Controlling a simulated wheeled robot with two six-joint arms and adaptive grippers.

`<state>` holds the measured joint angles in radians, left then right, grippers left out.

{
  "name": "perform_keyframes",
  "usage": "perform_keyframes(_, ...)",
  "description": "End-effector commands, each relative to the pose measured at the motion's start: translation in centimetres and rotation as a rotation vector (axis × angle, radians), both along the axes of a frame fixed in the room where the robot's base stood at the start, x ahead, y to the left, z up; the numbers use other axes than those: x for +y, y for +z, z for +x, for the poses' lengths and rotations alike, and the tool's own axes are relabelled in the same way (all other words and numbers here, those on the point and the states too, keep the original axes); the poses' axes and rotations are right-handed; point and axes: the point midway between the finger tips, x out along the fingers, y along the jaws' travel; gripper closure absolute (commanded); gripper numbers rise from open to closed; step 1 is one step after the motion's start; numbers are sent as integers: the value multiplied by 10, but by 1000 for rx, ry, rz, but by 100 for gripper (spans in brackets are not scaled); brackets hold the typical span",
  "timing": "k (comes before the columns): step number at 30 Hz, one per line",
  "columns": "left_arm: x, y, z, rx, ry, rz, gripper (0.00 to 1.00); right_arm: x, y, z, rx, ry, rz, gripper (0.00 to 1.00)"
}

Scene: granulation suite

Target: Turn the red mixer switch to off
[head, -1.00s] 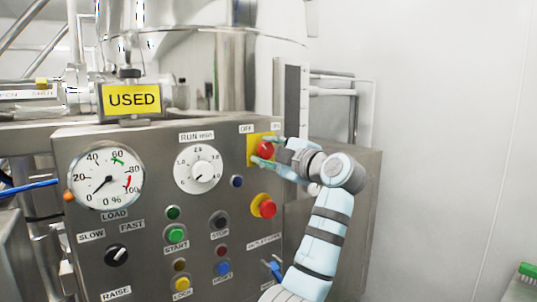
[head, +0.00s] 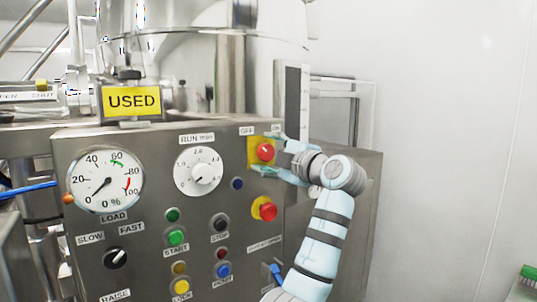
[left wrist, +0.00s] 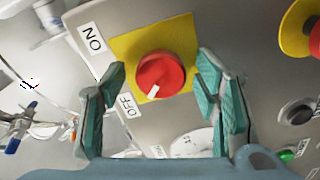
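The red mixer switch (head: 265,152) is a round knob on a yellow plate at the panel's upper right. In the left wrist view the knob (left wrist: 160,74) has a white mark at its lower edge, pointing down and slightly left, toward the side of the OFF label (left wrist: 127,107). The ON label (left wrist: 92,39) is at upper left. My left gripper (head: 271,156) is open in front of the switch. In the left wrist view its fingers (left wrist: 161,74) stand on either side of the knob, with visible gaps. My right gripper is not in view.
A red emergency-type button (head: 267,211) on a yellow ring sits below the switch. A white timer dial (head: 198,170), a load gauge (head: 105,180) and several coloured buttons are to the left. A yellow USED sign (head: 131,101) stands on top. A white wall is at right.

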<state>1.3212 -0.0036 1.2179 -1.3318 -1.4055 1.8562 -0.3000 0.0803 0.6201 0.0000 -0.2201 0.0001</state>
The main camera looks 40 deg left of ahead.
Motion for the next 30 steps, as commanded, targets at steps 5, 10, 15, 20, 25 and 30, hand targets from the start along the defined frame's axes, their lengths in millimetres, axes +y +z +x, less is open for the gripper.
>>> perform_keyframes(5, -1, -1, 0, 1, 0, -1, 44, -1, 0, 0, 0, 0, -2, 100)
perform_keyframes(10, -21, -1, -5, 2, -4, -2, 44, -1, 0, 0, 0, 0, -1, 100)
perform_keyframes(15, -67, -2, -18, 1, -5, -3, 44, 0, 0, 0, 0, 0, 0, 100)
perform_keyframes(20, -102, -1, -29, 2, -3, -3, 44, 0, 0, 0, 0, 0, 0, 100)
perform_keyframes(25, -114, -1, -34, 1, 0, -1, 44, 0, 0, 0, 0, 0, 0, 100)
perform_keyframes(30, -114, -1, -34, 1, 1, 0, 44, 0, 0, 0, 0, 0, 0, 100)
